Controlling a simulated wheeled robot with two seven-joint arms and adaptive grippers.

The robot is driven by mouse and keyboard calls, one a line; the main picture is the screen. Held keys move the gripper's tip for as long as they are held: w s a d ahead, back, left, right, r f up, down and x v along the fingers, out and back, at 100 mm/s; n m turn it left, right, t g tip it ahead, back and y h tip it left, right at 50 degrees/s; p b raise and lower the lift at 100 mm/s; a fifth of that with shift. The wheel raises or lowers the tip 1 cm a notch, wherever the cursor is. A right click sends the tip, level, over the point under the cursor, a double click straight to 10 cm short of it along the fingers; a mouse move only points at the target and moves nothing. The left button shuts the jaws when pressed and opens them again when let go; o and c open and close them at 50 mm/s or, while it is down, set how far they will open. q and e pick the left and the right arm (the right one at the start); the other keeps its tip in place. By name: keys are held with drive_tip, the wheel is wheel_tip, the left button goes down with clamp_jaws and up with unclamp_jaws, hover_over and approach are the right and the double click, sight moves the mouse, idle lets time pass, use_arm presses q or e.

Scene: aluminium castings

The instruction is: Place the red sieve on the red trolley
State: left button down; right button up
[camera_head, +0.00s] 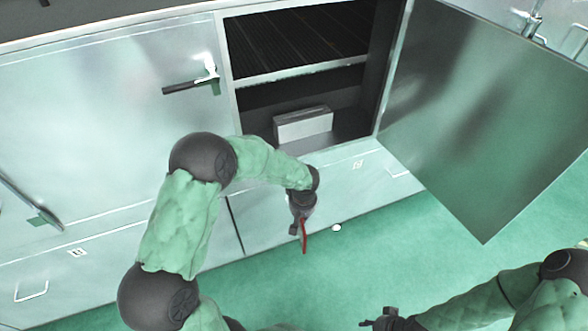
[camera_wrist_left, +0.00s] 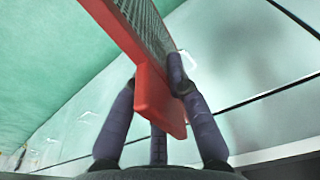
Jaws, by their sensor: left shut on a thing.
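The red sieve shows in the wrist view as a red frame (camera_wrist_left: 152,92) with grey mesh, running up to the top edge. My left gripper (camera_wrist_left: 157,112) is shut on the red frame, with dark fingers on both sides of it. In the head view my left gripper (camera_head: 298,224) hangs in front of the cabinet, and the sieve (camera_head: 304,238) shows as a thin red strip below it. My right gripper (camera_head: 380,317) is at the bottom edge, apart from everything; its finger opening is too small to read. No red trolley is in view.
A metal cabinet (camera_head: 110,110) fills the left and back. Its right door (camera_head: 480,120) stands wide open and juts out over the floor. A pale box (camera_head: 303,126) sits inside the open compartment. Green floor (camera_head: 400,240) is clear in front.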

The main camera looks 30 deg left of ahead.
use_arm(q)
drive_tip(key=s+d+f+m, duration=0.5)
drive_tip(key=f+m, duration=0.2)
drive_tip(key=f, duration=0.3)
drive_tip(key=shift+s+d+f+m+h, duration=0.2)
drive_tip(key=shift+m+h, duration=0.1)
drive_tip(key=shift+h, duration=0.1)
drive_tip(key=shift+w+a+r, duration=0.1)
drive_tip(key=shift+w+a, duration=0.05)
drive_tip(key=shift+d, duration=0.25)
